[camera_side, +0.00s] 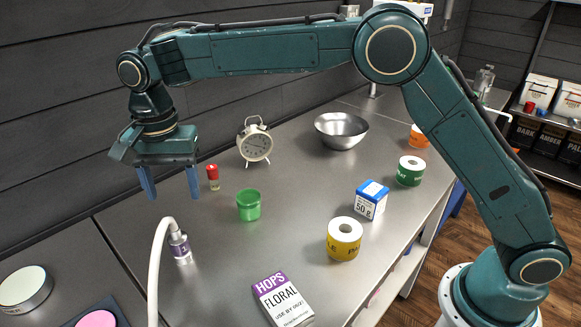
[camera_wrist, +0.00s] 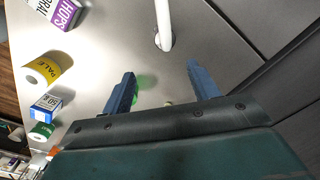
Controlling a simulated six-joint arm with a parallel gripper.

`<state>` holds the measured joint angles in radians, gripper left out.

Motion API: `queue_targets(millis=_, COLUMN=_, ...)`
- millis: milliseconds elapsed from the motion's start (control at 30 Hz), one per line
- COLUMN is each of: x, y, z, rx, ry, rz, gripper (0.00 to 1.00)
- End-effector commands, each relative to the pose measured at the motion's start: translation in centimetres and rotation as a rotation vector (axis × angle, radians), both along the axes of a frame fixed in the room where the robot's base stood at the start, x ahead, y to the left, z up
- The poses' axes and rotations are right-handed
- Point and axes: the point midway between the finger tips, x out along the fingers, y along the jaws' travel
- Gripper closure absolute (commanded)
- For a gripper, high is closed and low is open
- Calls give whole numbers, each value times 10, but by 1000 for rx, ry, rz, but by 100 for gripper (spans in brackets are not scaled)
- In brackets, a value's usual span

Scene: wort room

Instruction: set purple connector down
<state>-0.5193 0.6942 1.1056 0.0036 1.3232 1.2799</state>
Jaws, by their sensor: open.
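The purple connector (camera_side: 180,247) is a small metal piece with a purple band, on the end of a white hose (camera_side: 156,262). It appears to stand upright on the grey steel table (camera_side: 215,275). In the wrist view the white hose (camera_wrist: 164,22) comes in from the top edge, and the connector's purple band cannot be made out. My gripper (camera_side: 173,196) is open and empty, above the table and apart from the connector. In the wrist view its two blue fingers (camera_wrist: 161,72) are spread wide with nothing between the tips.
A green tub (camera_side: 248,206), a red-capped vial (camera_side: 213,178) and an alarm clock (camera_side: 255,145) stand right of my gripper. A hops box (camera_side: 283,299), yellow roll (camera_side: 344,239), blue-white box (camera_side: 370,200), green roll (camera_side: 410,171) and steel bowl (camera_side: 341,130) stand farther right. A dark wall (camera_side: 50,140) runs behind.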

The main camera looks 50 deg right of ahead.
Motion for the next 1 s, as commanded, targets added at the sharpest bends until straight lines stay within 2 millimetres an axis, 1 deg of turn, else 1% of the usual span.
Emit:
queue_targets(millis=33, x=-2, y=-8, z=9, rx=5, ry=-11, rz=9, gripper=40)
queue_targets(millis=167, x=-10, y=-32, z=31, rx=15, ry=-35, rz=52, gripper=40)
queue_targets(millis=267, x=-20, y=-54, z=49, rx=22, ry=-61, rz=93, gripper=40)
queue_targets(millis=500, x=-52, y=-106, z=85, rx=31, ry=-127, rz=196, gripper=40)
queue_targets(millis=733, x=-92, y=-153, z=109, rx=23, ry=-192, rz=294, gripper=40)
queue_targets(millis=1000, x=-147, y=-201, z=122, rx=-5, ry=-267, rz=407, gripper=40)
